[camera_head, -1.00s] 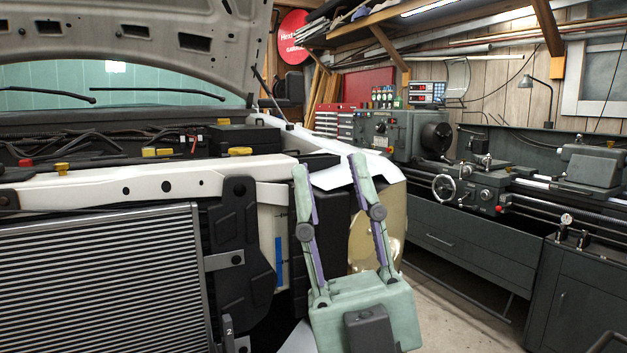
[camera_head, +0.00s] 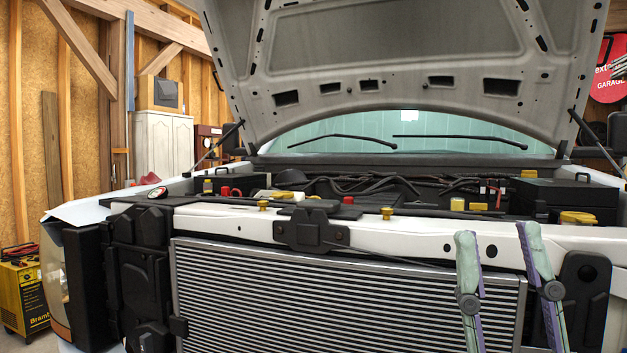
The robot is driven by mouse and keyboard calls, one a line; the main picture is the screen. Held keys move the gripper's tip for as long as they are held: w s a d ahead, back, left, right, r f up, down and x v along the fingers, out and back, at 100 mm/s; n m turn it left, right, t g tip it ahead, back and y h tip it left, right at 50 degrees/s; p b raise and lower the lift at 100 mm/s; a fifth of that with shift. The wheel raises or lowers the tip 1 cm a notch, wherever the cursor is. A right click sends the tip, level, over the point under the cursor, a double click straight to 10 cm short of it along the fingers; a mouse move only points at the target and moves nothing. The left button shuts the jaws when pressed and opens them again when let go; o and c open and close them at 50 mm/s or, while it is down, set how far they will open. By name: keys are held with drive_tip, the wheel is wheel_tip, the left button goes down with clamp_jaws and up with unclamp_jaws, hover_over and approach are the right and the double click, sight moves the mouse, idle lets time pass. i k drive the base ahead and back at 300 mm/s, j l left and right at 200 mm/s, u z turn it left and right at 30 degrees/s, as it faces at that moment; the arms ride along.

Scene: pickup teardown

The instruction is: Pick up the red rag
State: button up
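A small red patch (camera_head: 145,168) shows at the far left corner of the engine bay, above the left fender and in front of a white cabinet. It looks like cloth and may be the red rag, but it is too small and partly hidden to be sure. My gripper (camera_head: 499,235) is at the lower right, in front of the truck's radiator and front crossmember. Its two green and purple fingers point up, spread apart, with nothing between them. The gripper's base is below the picture edge.
The truck's raised hood (camera_head: 390,60) hangs over the open engine bay. The radiator (camera_head: 340,295) and white crossmember (camera_head: 215,217) form its front. A round gauge (camera_head: 157,193) lies near the left fender cover (camera_head: 85,210). A yellow charger (camera_head: 22,295) stands at far left.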

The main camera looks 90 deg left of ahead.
sight(151, 178)
drive_tip(key=u, duration=3.55)
